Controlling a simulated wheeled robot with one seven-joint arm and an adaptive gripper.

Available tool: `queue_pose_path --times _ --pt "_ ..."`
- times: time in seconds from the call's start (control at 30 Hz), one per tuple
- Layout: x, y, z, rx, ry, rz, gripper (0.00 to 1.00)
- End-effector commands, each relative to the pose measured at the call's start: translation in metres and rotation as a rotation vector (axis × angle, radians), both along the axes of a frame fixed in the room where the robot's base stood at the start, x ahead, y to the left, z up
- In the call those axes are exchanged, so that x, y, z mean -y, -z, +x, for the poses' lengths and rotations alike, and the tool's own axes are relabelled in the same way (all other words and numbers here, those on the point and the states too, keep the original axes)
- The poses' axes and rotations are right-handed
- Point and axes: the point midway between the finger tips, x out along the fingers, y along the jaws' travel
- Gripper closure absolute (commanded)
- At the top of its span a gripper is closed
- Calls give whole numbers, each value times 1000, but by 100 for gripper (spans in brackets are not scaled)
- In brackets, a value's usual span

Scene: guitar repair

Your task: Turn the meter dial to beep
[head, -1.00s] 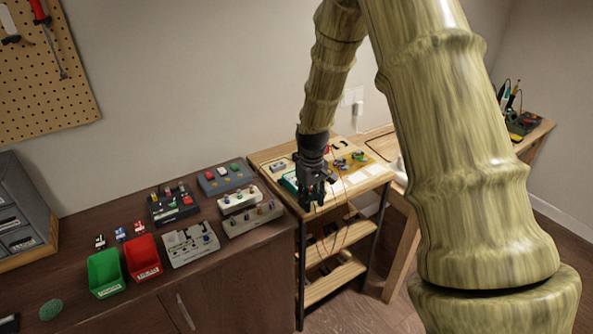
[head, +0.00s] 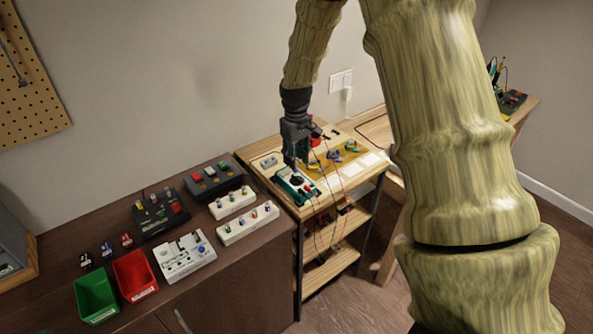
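The meter (head: 287,191) is a green-edged device with a dark dial (head: 297,180) on its face. It lies near the front left of the small wooden cart top. Thin red leads run from it over the cart's front. My gripper (head: 290,164) points down just above the back part of the meter, close to the dial. Whether it touches the meter cannot be told. The fingers are dark and small in this view, and their gap cannot be made out. The dial's setting is too small to read.
A yellow mat (head: 326,172) with small coloured clips lies right of the meter. A small grey box (head: 268,161) sits behind it. The dark cabinet (head: 235,262) at left holds pedals, a green bin (head: 95,296) and a red bin (head: 135,275).

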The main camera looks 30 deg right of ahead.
Motion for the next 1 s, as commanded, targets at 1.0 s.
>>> queue_pose_path --times 1.0 --pt "3 67 -2 1 5 0 69"
